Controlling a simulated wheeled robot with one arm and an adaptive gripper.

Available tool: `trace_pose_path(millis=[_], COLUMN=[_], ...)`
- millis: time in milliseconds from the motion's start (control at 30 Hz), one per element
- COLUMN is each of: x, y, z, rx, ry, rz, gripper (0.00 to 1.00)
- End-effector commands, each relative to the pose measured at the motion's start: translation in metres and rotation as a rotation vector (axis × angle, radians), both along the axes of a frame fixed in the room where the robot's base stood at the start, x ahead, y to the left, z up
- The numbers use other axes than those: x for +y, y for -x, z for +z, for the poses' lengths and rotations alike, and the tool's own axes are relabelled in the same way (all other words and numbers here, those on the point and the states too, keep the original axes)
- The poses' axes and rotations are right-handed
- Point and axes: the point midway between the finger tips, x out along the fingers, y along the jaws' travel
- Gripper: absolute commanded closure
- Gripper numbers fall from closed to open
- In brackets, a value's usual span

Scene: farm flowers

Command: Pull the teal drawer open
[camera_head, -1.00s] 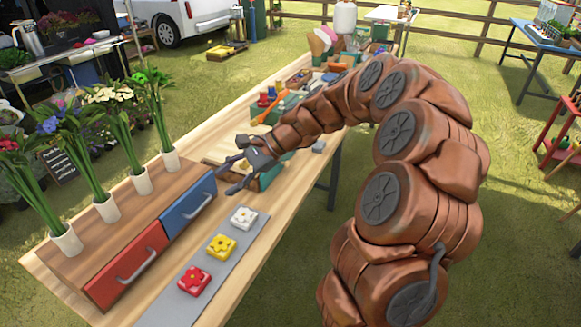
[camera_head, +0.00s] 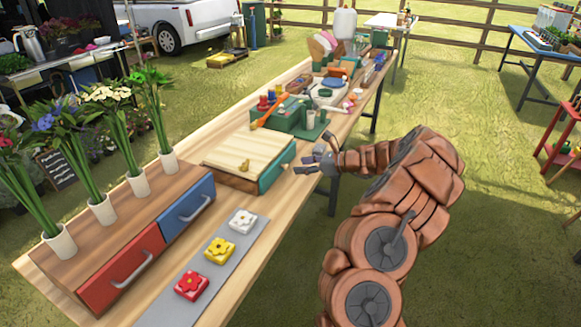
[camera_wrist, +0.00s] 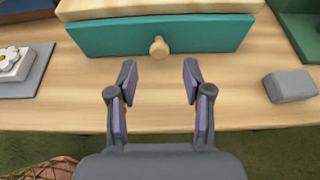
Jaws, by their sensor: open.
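The teal drawer (camera_head: 277,165) is the front of a low wooden box (camera_head: 240,157) on the table, and it looks shut. In the wrist view the teal drawer front (camera_wrist: 205,35) runs across the top with a round wooden knob (camera_wrist: 159,47) at its middle. My gripper (camera_wrist: 157,75) is open and empty, its two fingers spread to either side below the knob and apart from it. In the head view my gripper (camera_head: 312,165) is just right of the drawer front, at the table's edge.
A grey block (camera_wrist: 291,87) lies on the table (camera_wrist: 240,105) right of my gripper. A grey mat (camera_head: 210,272) with flower tiles lies nearer, beside the red drawer (camera_head: 122,268) and blue drawer (camera_head: 187,210). A green holder (camera_head: 299,122) stands behind the box. Grass is clear beyond the table edge.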

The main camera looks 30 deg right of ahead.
Motion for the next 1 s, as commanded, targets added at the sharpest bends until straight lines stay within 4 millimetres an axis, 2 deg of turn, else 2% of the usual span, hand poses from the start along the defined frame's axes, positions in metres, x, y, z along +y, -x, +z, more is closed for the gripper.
trace_pose_path(millis=[200,400,767,1000], x=[0.017,0.025,0.027,0.027], y=[-0.026,-0.041,-0.045,-0.045], z=[-0.013,-0.019,-0.021,-0.021], rx=[0.002,0.000,-0.001,-0.001], ry=[0.001,0.003,0.003,0.003], rz=[0.004,0.002,0.001,0.001], gripper=[0.50,0.50,0.50,0.74])
